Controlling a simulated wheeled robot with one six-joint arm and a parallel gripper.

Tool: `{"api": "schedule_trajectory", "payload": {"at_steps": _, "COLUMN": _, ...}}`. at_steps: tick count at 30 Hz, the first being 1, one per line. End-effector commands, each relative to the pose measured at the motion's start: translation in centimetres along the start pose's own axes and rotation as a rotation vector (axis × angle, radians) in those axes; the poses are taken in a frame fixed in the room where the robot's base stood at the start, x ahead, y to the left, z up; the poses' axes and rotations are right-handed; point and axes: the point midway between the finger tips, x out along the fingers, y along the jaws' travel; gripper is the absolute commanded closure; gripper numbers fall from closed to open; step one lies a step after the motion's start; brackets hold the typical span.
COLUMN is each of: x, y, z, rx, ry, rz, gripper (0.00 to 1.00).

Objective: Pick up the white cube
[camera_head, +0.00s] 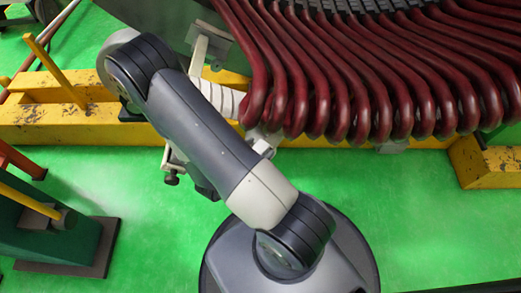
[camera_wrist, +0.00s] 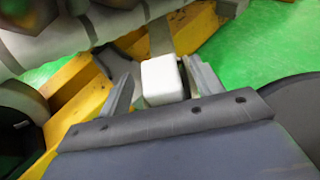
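The white cube (camera_wrist: 163,80) shows in the wrist view, upright and straight ahead of my gripper. My gripper (camera_wrist: 160,88) has its two grey fingers spread, one on each side of the cube. A gap shows between the left finger and the cube. The right finger is close to the cube's right side, and I cannot tell whether it touches. What the cube rests on is hidden.
A row of dark red stator coils (camera_head: 350,75) fills the upper right of the head view. A yellow beam (camera_head: 60,125) runs below it. A green stand (camera_head: 60,235) is at lower left. The green floor (camera_head: 440,220) is clear at lower right.

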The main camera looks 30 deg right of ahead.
Motion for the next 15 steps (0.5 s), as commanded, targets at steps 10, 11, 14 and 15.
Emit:
{"api": "schedule_trajectory", "payload": {"at_steps": 10, "x": -0.02, "y": 0.00, "z": 0.00, "rx": 0.000, "ry": 0.000, "rz": 0.000, "gripper": 0.67}}
{"api": "schedule_trajectory", "payload": {"at_steps": 11, "x": -0.02, "y": 0.00, "z": 0.00, "rx": 0.000, "ry": 0.000, "rz": 0.000, "gripper": 0.69}}
{"api": "schedule_trajectory", "payload": {"at_steps": 14, "x": -0.02, "y": 0.00, "z": 0.00, "rx": 0.000, "ry": 0.000, "rz": 0.000, "gripper": 0.77}}
{"api": "schedule_trajectory", "payload": {"at_steps": 15, "x": -0.02, "y": 0.00, "z": 0.00, "rx": 0.000, "ry": 0.000, "rz": 0.000, "gripper": 0.81}}
